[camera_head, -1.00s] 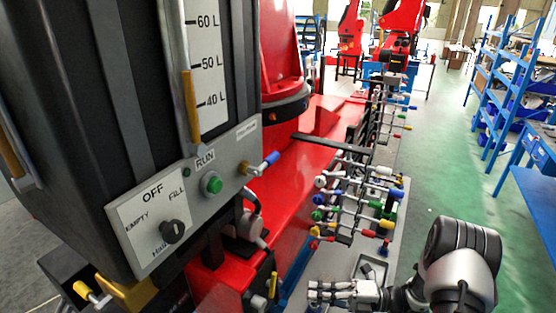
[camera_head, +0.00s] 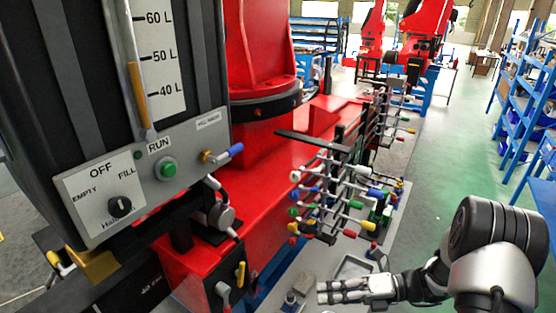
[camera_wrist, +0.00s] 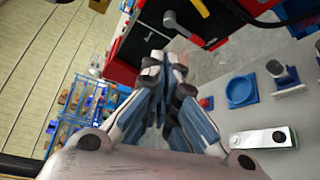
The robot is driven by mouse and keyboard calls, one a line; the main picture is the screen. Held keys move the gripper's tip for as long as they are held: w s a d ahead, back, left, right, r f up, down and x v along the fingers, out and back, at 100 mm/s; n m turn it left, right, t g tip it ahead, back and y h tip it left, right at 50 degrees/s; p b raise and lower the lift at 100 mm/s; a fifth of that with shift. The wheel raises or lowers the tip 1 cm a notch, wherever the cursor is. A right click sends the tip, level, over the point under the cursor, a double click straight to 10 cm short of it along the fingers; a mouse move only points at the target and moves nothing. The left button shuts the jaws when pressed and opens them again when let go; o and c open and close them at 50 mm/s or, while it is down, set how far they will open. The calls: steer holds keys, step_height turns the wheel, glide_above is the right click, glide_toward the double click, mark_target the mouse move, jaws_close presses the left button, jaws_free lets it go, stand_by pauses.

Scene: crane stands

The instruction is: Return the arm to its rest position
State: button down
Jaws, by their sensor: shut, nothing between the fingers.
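My gripper (camera_head: 322,292) is at the bottom of the head view, pointing left, above the grey tray surface in front of the red crane stand (camera_head: 262,180). My arm reaches in from the right edge. In the wrist view my gripper (camera_wrist: 163,62) has its fingers together, with nothing held between them. The fingers appear clear of the things around them.
A control panel (camera_head: 140,175) with a dial and green button fills the left. Rods with coloured ends (camera_head: 345,200) stand just beyond my gripper. Blue shelving (camera_head: 520,90) is at right. The green floor (camera_head: 455,140) is open. A blue dish (camera_wrist: 241,91) lies on the grey surface.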

steer(key=s+a+r+n+g+h+b, duration=0.3)
steer(key=s+r+n+h, duration=0.75)
steer(key=n, duration=0.65)
steer(key=s+d+n+t+h+b, duration=0.1)
steer(key=s+d+n+t+h, duration=0.1)
steer(key=s+n, duration=0.3)
steer(key=s+d+r+n+t+h+b, duration=0.1)
steer(key=s+d+n+t+h+b, duration=0.1)
steer(key=n, duration=0.9)
steer(key=shift+s+d+t+h, duration=0.8)
steer(key=shift+s+t, duration=0.6)
steer(key=shift+s, duration=0.3)
